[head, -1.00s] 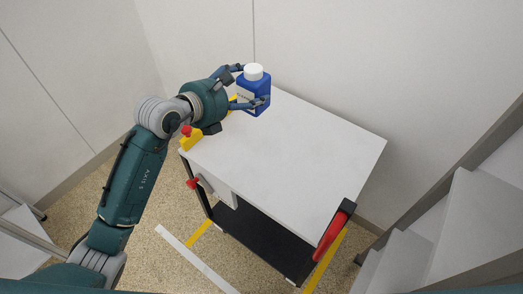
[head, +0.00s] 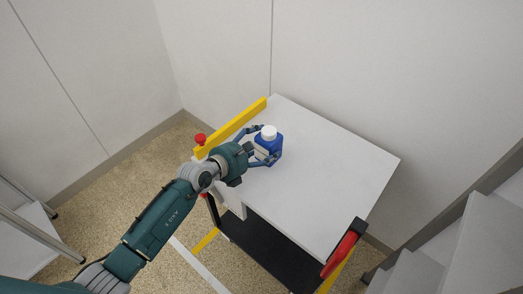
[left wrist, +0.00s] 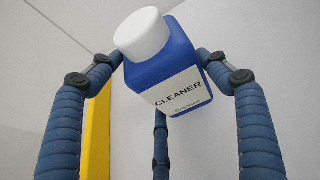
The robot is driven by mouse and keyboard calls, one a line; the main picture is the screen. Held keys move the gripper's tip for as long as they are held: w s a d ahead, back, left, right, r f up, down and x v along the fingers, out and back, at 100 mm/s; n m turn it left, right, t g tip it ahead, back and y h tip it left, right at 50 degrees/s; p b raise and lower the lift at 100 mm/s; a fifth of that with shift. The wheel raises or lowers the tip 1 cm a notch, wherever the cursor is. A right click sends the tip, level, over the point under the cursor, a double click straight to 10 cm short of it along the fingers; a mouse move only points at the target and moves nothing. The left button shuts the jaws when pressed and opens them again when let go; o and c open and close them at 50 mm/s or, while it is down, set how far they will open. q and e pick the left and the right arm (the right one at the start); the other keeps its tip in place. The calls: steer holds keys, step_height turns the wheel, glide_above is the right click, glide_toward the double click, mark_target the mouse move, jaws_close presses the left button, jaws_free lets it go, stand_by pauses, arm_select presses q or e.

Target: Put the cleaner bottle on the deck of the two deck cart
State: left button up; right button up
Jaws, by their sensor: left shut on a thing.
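The cleaner bottle (head: 268,147) is blue with a white cap and a white label. My left gripper (head: 264,146) is shut on it, over the white top deck of the two deck cart (head: 320,175). In the left wrist view the cleaner bottle (left wrist: 165,65) sits tilted in the picture between the blue fingers of the left gripper (left wrist: 160,75), its label reading CLEANER. I cannot tell whether the bottle's base touches the deck. My right gripper is not in view.
A yellow bar (head: 232,127) runs along the deck's left edge. A red handle (head: 339,254) stands at the front right corner. The lower deck (head: 262,252) is black. Walls stand close behind, and grey shelving (head: 470,235) is at right. Most of the top deck is clear.

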arm_select(q)
steer(key=shift+w+f, duration=0.1)
steer(key=shift+f, duration=0.9)
steer(key=o, duration=1.3)
steer(key=shift+f, duration=0.2)
steer(key=shift+r, duration=0.1)
steer(key=shift+s+a+r, duration=0.1)
steer(key=shift+s+a, duration=0.05)
steer(key=shift+s, duration=0.15)
steer(key=v, duration=1.1)
steer(key=shift+s+a+r, duration=0.15)
steer(key=shift+s, duration=0.05)
